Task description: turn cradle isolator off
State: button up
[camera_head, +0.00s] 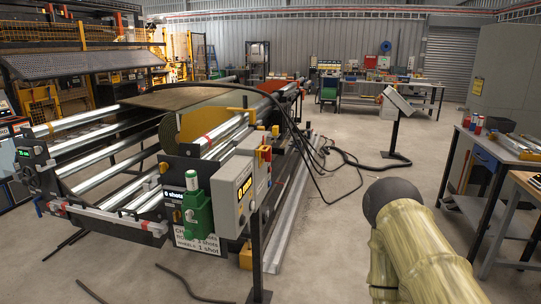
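A grey control box (232,196) stands on a dark post at the near right end of the roller cradle (150,165). A green unit (197,212) is on the panel left of the box. My arm, in a beige sleeve with a dark rounded end, comes in at the bottom right, apart from the box. My gripper is not in view.
Dark cables (325,155) loop from the machine to a grey console (398,101) on a post behind. Loose dark rods or hoses lie on the floor at the bottom left. Workbenches (492,160) stand at the right. The concrete floor between cradle and benches is mostly clear.

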aim_at(266, 157)
jog(key=z, duration=0.35)
jog(key=i, duration=1.1)
jog(key=u, duration=0.45)
